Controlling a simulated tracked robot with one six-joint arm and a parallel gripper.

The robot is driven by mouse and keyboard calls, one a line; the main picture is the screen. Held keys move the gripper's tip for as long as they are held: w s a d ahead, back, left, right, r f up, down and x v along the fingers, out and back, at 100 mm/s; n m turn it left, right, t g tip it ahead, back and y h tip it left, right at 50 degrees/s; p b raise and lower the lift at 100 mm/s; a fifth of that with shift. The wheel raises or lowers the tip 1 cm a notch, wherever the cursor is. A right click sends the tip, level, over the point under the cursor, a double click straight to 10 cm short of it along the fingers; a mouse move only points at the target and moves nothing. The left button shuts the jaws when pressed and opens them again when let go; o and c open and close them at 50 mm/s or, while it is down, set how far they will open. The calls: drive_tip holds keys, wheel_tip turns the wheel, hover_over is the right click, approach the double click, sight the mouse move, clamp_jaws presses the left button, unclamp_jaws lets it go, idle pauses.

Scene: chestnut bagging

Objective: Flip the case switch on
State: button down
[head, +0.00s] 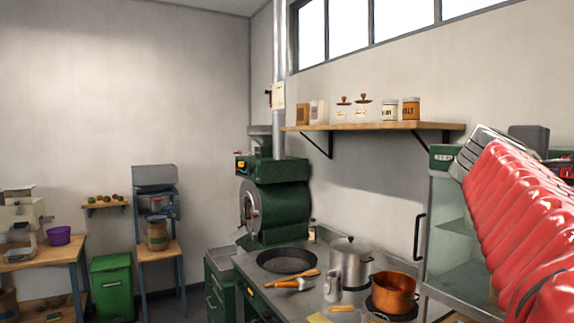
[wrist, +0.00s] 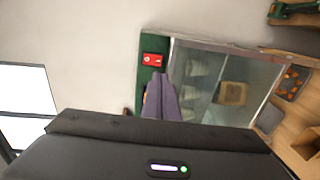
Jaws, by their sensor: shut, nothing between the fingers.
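The glass-fronted case (wrist: 222,88) fills the right half of the wrist view, turned on its side. Its green header panel (wrist: 147,78) carries a red switch (wrist: 152,59) with a small white mark; which way it is set is too small to tell. My gripper (wrist: 160,77) has its grey-purple fingers together and empty, over the green panel just below the switch in the picture. Whether they touch the panel cannot be told. In the head view the case (head: 450,235) stands at the right, partly hidden by my red-sleeved arm; my fingertips are not clear there.
A wooden shelf (head: 375,127) with jars runs along the wall left of the case. The counter below holds a steel pot (head: 349,262), a copper pot (head: 393,292) and a dark pan (head: 287,260). A green roaster (head: 280,200) stands behind. A black handle (head: 419,236) juts from the case.

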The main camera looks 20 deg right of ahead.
sight(567, 176)
drive_tip(key=d, duration=0.3)
drive_tip(key=w+d+f, duration=0.1)
drive_tip(key=d, duration=0.6)
drive_tip(key=shift+w+d+f, duration=0.2)
drive_tip(key=shift+w+d, duration=0.2)
drive_tip(key=shift+d+f, duration=0.1)
drive_tip(key=shift+d, duration=0.1)
drive_tip(key=shift+a, duration=0.1)
drive_tip(key=s+a+f, duration=0.1)
drive_tip(key=s+a, duration=0.1)
drive_tip(key=a, duration=1.1)
drive_tip(key=shift+a+f, duration=0.3)
drive_tip(key=shift+f, duration=0.1)
